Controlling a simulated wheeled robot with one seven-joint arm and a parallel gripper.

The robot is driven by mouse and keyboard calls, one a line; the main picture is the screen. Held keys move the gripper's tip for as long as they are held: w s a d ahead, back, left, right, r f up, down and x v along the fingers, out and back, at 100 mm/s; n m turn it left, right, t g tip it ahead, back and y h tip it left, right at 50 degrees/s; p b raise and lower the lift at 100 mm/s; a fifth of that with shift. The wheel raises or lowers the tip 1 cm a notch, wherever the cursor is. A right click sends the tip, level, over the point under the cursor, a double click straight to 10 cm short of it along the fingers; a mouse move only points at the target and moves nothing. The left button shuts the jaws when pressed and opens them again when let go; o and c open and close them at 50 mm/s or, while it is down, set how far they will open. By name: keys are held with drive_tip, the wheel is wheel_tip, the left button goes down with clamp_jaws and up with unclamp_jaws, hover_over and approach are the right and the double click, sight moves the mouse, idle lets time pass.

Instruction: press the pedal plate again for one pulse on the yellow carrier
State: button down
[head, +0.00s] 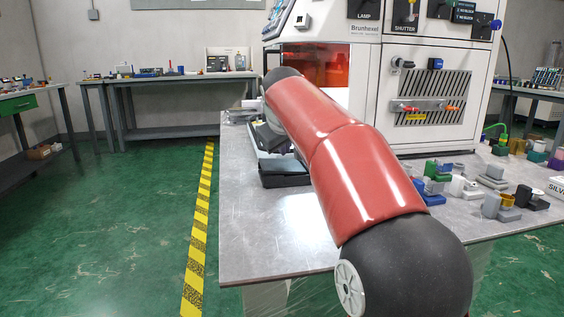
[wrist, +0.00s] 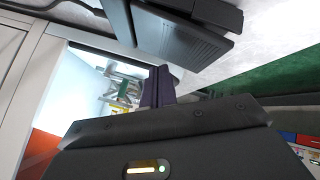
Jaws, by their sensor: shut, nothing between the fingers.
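The pedal plate (wrist: 178,38) is dark and ribbed, at the top of the wrist view beside a black housing. In the head view a dark, low unit that looks like the pedal (head: 284,178) sits on the table, partly hidden by my arm. My gripper (wrist: 158,84) shows its dark fingers together, empty, below the plate in the picture. I cannot tell whether they touch it. In the head view my red arm hides the gripper. I cannot make out the yellow carrier; small green and yellow parts (wrist: 122,95) show in a bright opening in the wrist view.
The white machine (head: 430,85) with an orange window (head: 325,69) stands at the table's back. Several small blocks and fixtures (head: 437,172) crowd the table's right side. The table's front left (head: 262,235) is bare. A yellow-black floor stripe (head: 202,225) runs along its left.

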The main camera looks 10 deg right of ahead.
sight(286, 166)
drive_tip(key=r+p, duration=0.2)
drive_tip(key=r, duration=0.1)
drive_tip(key=r+p, duration=0.1)
drive_tip(key=shift+d+r+p, duration=0.15)
drive_tip(key=shift+d+p, duration=0.1)
drive_tip(key=shift+p, duration=0.05)
idle(0.4)
